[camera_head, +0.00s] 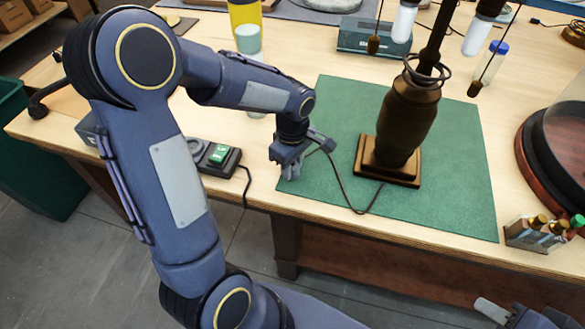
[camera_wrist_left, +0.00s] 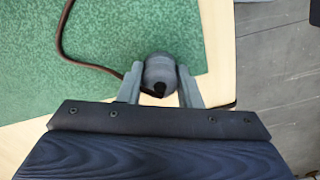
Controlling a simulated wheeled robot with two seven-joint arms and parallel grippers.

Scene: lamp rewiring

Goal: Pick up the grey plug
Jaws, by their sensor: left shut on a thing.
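The grey plug (camera_wrist_left: 158,70) sits between the two fingers of my left gripper (camera_wrist_left: 160,84) in the left wrist view. The fingers are shut on its sides. Its brown cord (camera_wrist_left: 92,66) runs from it over the green mat. In the head view my left gripper (camera_head: 290,170) is low at the mat's left front edge, and it mostly hides the plug. The cord leads from there to the brown lamp (camera_head: 404,120) on its square base. My right gripper (camera_head: 510,312) shows only in part at the lower right, apart from the table things.
The green mat (camera_head: 455,190) lies on the wooden table (camera_head: 262,150). A black box with a green switch (camera_head: 219,154) is left of my left gripper. A small holder of bottles (camera_head: 540,232) stands at the front right. The mat's front right is clear.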

